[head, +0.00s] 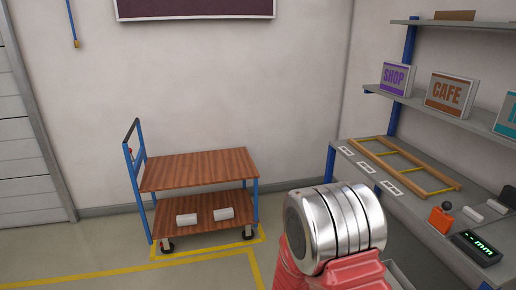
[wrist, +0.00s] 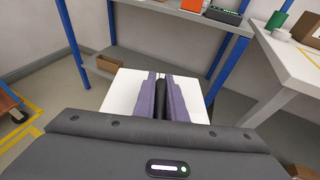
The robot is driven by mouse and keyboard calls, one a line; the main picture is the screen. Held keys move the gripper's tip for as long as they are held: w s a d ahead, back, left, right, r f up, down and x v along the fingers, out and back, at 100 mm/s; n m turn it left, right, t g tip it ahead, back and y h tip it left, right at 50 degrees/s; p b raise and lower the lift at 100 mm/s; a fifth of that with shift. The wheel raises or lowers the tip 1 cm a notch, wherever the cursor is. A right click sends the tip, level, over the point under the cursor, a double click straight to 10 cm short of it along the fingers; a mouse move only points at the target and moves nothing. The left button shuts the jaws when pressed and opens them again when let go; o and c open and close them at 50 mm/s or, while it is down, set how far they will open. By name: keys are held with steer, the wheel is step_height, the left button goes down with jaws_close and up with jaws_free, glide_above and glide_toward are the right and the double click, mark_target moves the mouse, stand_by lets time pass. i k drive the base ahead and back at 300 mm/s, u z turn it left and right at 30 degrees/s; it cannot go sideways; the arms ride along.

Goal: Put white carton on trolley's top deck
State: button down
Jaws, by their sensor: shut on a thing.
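The trolley's top deck (head: 200,168) is bare brown wood in the head view, with a blue handle frame at its left end. The corner of a wooden trolley deck (wrist: 8,104) shows at the left edge of the wrist view. My gripper (wrist: 163,82) has purple fingers and is shut on the white carton (wrist: 124,92), which shows on both sides of the fingers. The fingers and the gripper body hide part of the carton. The gripper and carton cannot be made out in the head view, where my arm fills the lower right.
Two white rolls or blocks (head: 224,214) lie on the trolley's lower deck (head: 180,203). A grey bench (head: 400,215) with blue posts and shelves stands at the right, holding a wooden frame (head: 405,165) and small items. Yellow lines mark the floor around the trolley. The space above the top deck is clear.

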mark_target(227, 166)
steer(key=u, duration=0.05)
steer(key=i, duration=3.45)
steer(key=u, duration=0.05)
